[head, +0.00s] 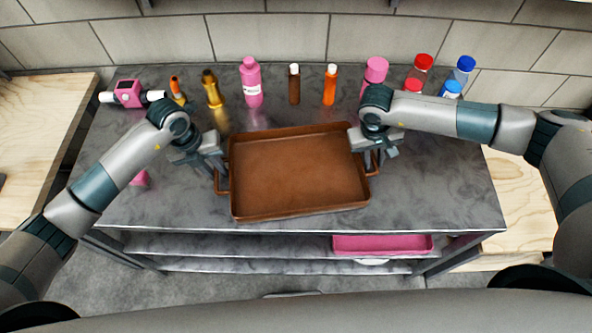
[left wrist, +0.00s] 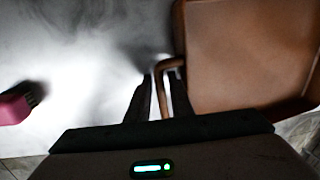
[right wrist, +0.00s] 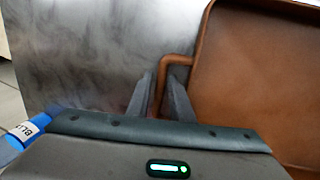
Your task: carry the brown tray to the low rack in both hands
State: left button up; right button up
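The brown tray (head: 300,208) rests flat and empty on the grey counter, with a looped handle on each short side. My left gripper (head: 217,177) is at the tray's left handle. In the left wrist view its fingers (left wrist: 158,95) stand on either side of the handle bar (left wrist: 166,64), with slim gaps showing. My right gripper (head: 374,157) is at the right handle. In the right wrist view its fingers (right wrist: 160,95) straddle that bar (right wrist: 178,59) and look parted. The low rack is not clearly identifiable; shelves (head: 200,245) show below the counter top.
Several bottles, including a pink one (head: 251,85) and an orange one (head: 330,85), line the counter's back, with a pink device (head: 128,94) at back left. A pink tray (head: 385,244) sits on a shelf below. Wooden surfaces (head: 35,135) flank the counter.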

pick_arm(q)
jog(key=shift+f, duration=0.15)
pick_arm(e)
jog(key=shift+f, duration=0.15)
pick_arm(q)
jog(key=shift+c, duration=0.3)
pick_arm(e)
jog(key=shift+c, duration=0.3)
pick_arm(q)
grip_shut()
pick_arm(e)
grip_shut()
pick_arm(q)
jog(key=shift+r, duration=0.25)
pick_arm(e)
jog(key=shift+r, duration=0.25)
